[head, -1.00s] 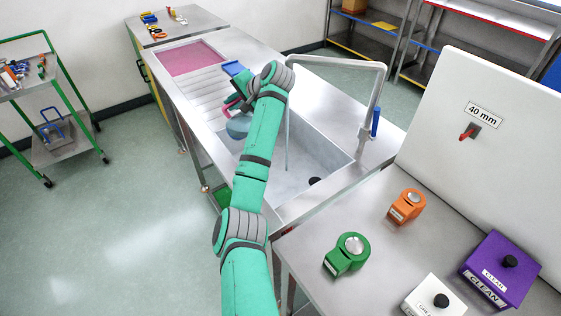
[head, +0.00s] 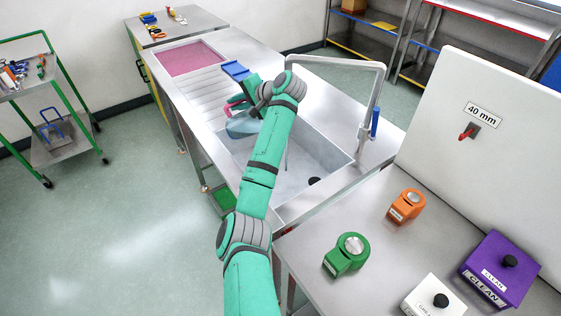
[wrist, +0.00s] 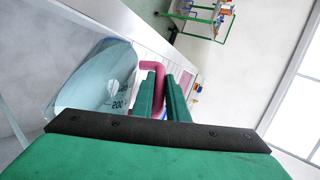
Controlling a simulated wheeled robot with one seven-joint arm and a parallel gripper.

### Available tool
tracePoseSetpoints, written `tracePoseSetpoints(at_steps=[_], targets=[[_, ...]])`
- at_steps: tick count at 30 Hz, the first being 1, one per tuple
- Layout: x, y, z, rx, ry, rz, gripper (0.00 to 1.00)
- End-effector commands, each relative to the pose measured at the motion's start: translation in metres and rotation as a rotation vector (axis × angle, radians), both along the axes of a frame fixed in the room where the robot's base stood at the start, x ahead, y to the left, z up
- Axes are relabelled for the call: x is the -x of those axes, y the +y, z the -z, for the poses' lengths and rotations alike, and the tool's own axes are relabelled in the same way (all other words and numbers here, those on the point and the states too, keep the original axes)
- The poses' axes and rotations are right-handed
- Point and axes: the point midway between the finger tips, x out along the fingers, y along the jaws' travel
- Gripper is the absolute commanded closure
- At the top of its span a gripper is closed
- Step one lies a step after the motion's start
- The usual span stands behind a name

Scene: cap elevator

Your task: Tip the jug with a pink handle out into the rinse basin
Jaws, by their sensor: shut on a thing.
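The jug (head: 243,126) is clear bluish plastic with a pink handle (head: 236,105). My gripper (wrist: 167,95) is shut on the pink handle (wrist: 152,70). Whether any liquid is in the jug or coming out, I cannot tell.
A tap (head: 372,110) with a blue lever arches over the basin. A blue block (head: 236,70) lies on the ribbed drainboard behind the gripper. Green (head: 347,254) and orange (head: 406,206) devices stand on the near right table.

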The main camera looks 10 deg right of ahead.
Motion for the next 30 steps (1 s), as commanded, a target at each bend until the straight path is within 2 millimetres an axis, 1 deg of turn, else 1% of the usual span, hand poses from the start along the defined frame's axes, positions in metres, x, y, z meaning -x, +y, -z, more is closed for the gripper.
tracePoseSetpoints(at_steps=[7,17,30], targets=[[0.0,0.0,-0.001,-0.001,-0.003,0.0,1.0],[0.002,-0.009,-0.001,-0.061,-0.028,0.004,1.0],[0.003,-0.009,0.0,-0.075,-0.033,0.001,1.0]])
